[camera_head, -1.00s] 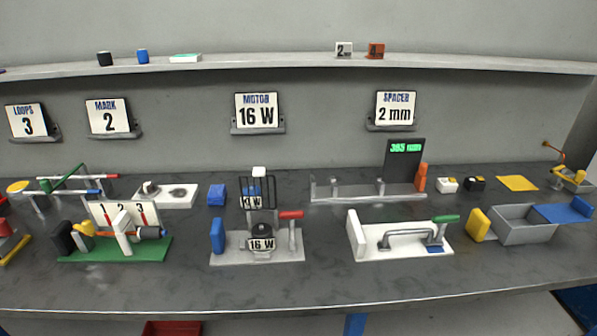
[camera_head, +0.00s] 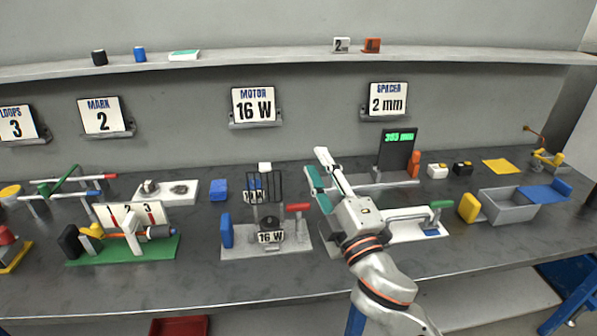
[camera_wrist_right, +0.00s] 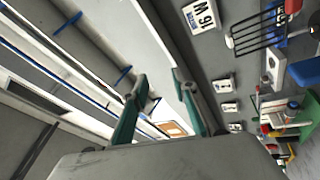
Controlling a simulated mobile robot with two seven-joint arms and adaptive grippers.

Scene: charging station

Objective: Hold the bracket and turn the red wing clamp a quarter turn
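The black wire cage also shows there (camera_wrist_right: 258,38). My left gripper is out of view.
My right arm partly hides a white plate with a grey handle and green lever (camera_head: 440,205). A green-based fixture (camera_head: 165,248) stands left of the motor fixture. A grey bin (camera_head: 510,207) is at the right. The table's front strip is clear.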

